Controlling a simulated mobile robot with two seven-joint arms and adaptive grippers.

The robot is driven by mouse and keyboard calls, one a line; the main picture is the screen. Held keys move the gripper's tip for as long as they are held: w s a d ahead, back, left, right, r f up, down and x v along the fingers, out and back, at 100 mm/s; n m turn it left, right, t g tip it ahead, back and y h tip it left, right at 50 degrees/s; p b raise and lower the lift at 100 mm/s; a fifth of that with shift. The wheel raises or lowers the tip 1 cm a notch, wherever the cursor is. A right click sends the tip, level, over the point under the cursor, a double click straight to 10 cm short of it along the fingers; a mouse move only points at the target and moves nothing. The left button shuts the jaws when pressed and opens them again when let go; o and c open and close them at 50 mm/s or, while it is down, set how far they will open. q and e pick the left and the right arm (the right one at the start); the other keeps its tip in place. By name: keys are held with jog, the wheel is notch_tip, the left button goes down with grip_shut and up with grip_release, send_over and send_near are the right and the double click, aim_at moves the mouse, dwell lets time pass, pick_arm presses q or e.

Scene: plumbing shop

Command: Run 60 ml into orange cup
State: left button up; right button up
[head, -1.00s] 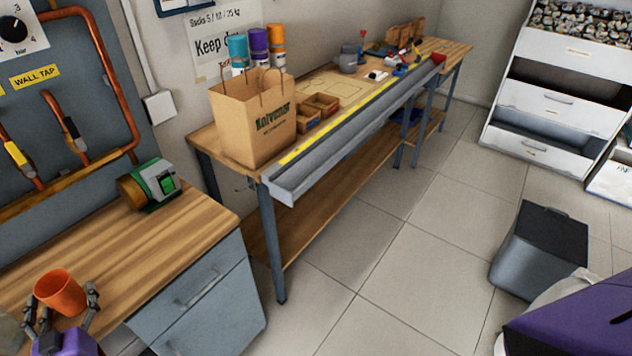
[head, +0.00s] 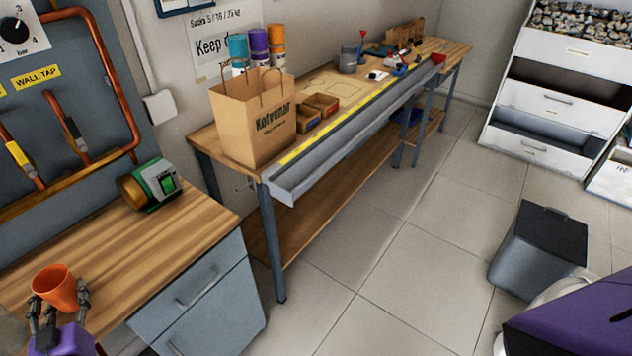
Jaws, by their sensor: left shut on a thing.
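The orange cup (head: 55,284) is in the lower left of the head view, over the near wooden counter. It is tilted, with its open mouth facing up toward me; I cannot see any liquid in it. My left gripper (head: 58,308) is shut on the orange cup, with its dark fingers on both sides of it. I cannot tell whether the cup touches the counter. Copper pipes (head: 125,100) run on the grey wall panel above, with a yellow WALL TAP label (head: 37,78). My right gripper is not in view.
A long bench holds a paper bag (head: 252,118), a grey gutter (head: 350,130) and small boxes. A dark bin (head: 540,248) stands on the open tiled floor.

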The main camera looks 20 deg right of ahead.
aim_at(44, 296)
pick_arm(q)
jog(key=s+r, duration=0.1)
jog(key=r, duration=0.1)
jog(key=s+d+r, duration=0.1)
jog(key=s+r, duration=0.1)
jog(key=r, duration=0.1)
jog(key=s+r+p, duration=0.1)
jog(key=r, duration=0.1)
jog(key=shift+s+d+r, duration=0.15)
jog(key=shift+s+r, duration=0.1)
jog(key=shift+r, duration=0.05)
jog(key=s+d+r, duration=0.2)
jog(key=s+r, duration=0.2)
jog(key=s, duration=0.5)
jog(key=shift+d, duration=0.35)
